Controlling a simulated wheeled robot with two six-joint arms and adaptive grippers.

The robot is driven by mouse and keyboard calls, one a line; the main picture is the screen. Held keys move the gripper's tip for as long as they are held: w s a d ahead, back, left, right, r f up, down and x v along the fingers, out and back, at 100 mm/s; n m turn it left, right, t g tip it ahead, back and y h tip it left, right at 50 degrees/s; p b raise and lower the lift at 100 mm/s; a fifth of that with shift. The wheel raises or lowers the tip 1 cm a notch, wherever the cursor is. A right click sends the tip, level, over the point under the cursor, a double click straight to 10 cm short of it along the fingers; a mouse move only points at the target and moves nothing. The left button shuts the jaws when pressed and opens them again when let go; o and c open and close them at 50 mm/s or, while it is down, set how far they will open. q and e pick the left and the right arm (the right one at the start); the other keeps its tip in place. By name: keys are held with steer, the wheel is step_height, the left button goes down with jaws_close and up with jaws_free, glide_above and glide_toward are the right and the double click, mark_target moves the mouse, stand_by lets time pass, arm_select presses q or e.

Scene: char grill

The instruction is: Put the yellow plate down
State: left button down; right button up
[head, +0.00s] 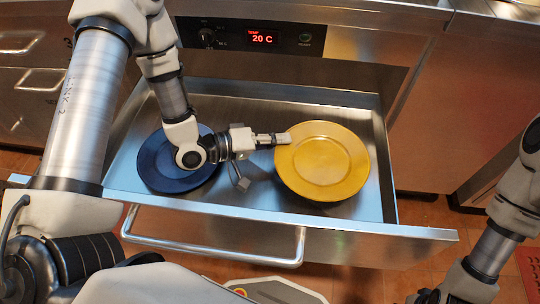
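The yellow plate (330,165) is level over the right half of the open drawer. It looks larger than the blue plate, and I cannot tell whether its underside touches the drawer floor. My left gripper (282,138) reaches in from the left, and its fingers appear shut on the plate's left rim. One fingertip overlaps the rim from above; the part under the rim is hidden. The blue plate (154,173) lies in the drawer's left half, partly covered by my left wrist. My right gripper (428,298) is barely in view at the bottom right, mostly cut off.
The metal drawer (420,235) is pulled out, with a bar handle (215,255) on its front. Its side and front walls stand close around the yellow plate. Above is a panel (262,38) reading 20 C. Closed cabinet fronts stand on both sides.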

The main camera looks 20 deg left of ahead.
arm_select(q)
step_height(320, 180, down, 5)
steer(key=shift+f+b, duration=0.15)
steer(key=shift+b, duration=0.6)
steer(key=shift+w, duration=0.1)
steer(key=shift+f, duration=0.1)
steer(key=c, duration=1.6)
jaws_free()
